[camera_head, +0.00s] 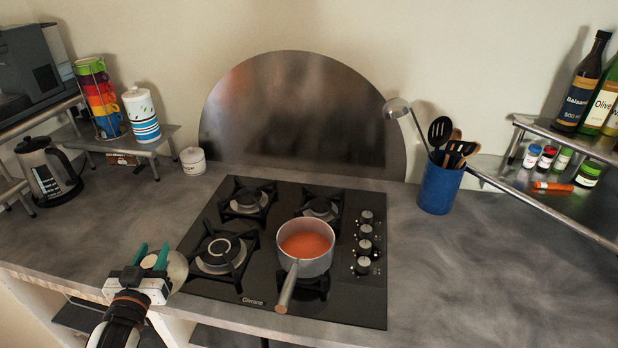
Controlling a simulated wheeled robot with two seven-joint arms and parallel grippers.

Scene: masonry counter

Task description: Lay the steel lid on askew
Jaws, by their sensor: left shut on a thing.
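My left gripper (152,258) is at the counter's front edge, left of the hob, with its teal fingers shut on the steel lid (178,270). The lid's rounded edge shows to the right of the fingers; the rest is hidden behind the gripper. A grey saucepan (314,265) with orange-red contents (305,245) stands uncovered on the front right burner. Its handle (286,290) points toward the front edge. The lid is apart from the pan, to its left. My right gripper is out of view.
The black gas hob (240,284) has knobs on its right. A blue utensil pot (438,188) stands behind right, a small white jar (193,160) behind left. A kettle (48,172) stands far left. Counter right of the hob is clear.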

